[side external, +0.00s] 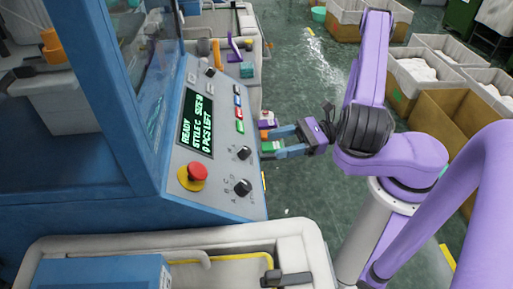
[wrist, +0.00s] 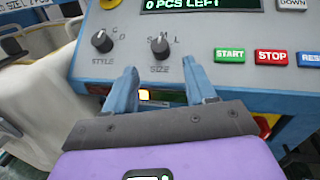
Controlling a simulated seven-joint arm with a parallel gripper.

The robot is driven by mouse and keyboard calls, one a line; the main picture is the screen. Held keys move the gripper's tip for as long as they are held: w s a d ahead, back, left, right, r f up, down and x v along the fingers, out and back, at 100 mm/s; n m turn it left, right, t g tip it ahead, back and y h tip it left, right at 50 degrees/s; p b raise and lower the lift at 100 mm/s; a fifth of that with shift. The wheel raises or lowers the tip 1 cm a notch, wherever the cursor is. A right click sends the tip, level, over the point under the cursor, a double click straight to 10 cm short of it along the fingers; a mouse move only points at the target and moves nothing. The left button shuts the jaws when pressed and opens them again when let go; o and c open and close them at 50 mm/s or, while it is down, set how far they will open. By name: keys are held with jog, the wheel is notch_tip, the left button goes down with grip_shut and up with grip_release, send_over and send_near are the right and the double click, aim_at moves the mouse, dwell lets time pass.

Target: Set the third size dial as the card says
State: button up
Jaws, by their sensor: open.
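The size dial (wrist: 160,45), a black knob, sits on the grey sloped panel in the wrist view, with letters around it. In the side view it appears to be the upper knob (side external: 244,153). The style dial (wrist: 102,40) is left of it in the wrist view. My gripper (wrist: 160,70) is open; its two blue fingers point at the panel's lower edge, just below the size dial and apart from it. In the side view my gripper (side external: 272,141) is at the panel's right edge. The screen (side external: 196,122) reads READY, STYLE C and 0 PCS LEFT. I cannot make out the card or the dial's exact setting.
Green START (wrist: 230,55) and red STOP (wrist: 271,57) buttons lie right of the size dial. A red emergency knob (side external: 197,173) stands on the panel. A pale bin (side external: 318,250) is in front; crates (side external: 450,112) stand at right. Another machine is behind.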

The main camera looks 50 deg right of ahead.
aim_at(250, 150)
jog(key=shift+x, duration=3.45)
grip_shut()
